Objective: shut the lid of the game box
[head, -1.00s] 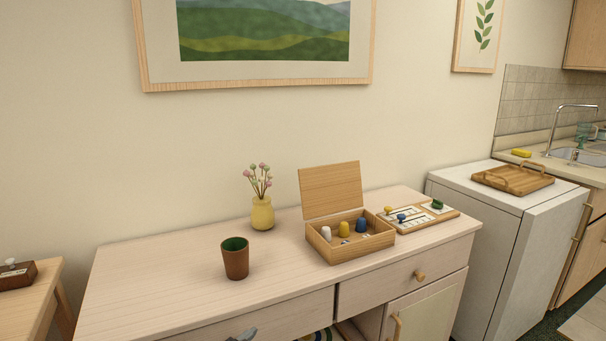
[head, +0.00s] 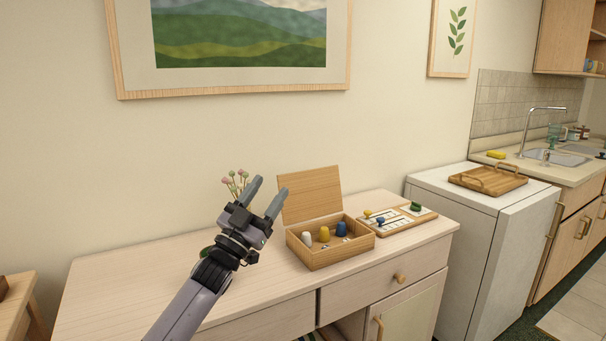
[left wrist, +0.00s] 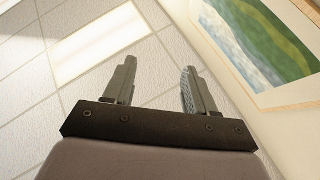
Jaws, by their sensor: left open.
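The game box (head: 341,255) is a wooden box on the light wood cabinet. Its lid (head: 309,195) stands open, leaning back on the wall side. Inside are a white, a yellow and a blue piece, with small items near them. My left gripper (head: 270,194) is open and empty, raised in front of the cabinet, its fingers pointing up and right, just left of the lid in the picture. I cannot tell how far it is from the lid. In the left wrist view the open fingers (left wrist: 156,88) point at the ceiling, with nothing between them. My right gripper is not in view.
A wooden board with game pieces (head: 407,228) lies right of the box. My left arm hides the vase and most of the cup; pink flowers (head: 235,183) show behind the gripper. The cabinet top (head: 110,290) is clear at left. A tray (head: 488,181) sits on the white appliance.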

